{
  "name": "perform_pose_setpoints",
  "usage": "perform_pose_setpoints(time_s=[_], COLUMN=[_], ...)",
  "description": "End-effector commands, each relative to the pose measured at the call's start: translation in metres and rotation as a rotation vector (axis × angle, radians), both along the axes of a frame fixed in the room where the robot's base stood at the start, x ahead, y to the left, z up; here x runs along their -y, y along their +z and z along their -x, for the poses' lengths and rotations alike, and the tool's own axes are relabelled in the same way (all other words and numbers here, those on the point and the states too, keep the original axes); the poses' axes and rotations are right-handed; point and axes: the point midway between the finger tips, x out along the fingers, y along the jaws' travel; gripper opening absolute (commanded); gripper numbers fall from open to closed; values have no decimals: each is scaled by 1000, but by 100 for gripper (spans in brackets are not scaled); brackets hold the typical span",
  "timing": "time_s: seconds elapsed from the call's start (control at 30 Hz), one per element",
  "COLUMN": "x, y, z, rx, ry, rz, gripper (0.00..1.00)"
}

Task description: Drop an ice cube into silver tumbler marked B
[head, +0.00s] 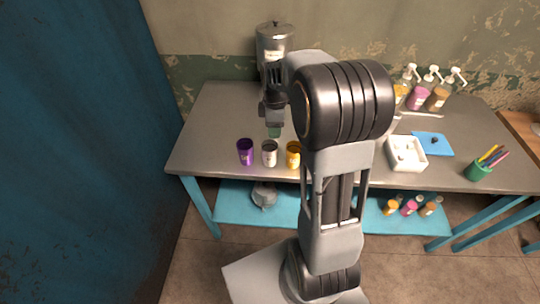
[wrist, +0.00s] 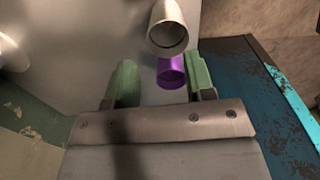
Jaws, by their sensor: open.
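The silver tumbler (head: 269,154) stands upright on the table between a purple tumbler (head: 245,152) and a yellow tumbler (head: 293,154). Its label is too small to read. My gripper (head: 274,131) is just behind and above the silver tumbler, with green fingertips. In the wrist view my gripper (wrist: 160,80) is open, with no ice cube visible between its fingers. The silver tumbler (wrist: 168,32) shows beyond the fingertips, with the purple tumbler (wrist: 171,70) below it. A white box (head: 391,160) at the right holds small pale pieces; I cannot tell whether they are ice cubes.
The table's left side is clear. A blue wall (head: 70,150) is at far left.

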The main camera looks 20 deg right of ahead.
Motion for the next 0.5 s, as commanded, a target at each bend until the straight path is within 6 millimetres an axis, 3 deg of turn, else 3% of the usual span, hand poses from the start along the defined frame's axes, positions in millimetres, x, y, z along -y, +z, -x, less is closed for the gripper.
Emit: perform_pose_setpoints(time_s=[0.5], x=[0], y=[97], z=[-1], rx=[4], ry=[0], rz=[1], gripper=[49])
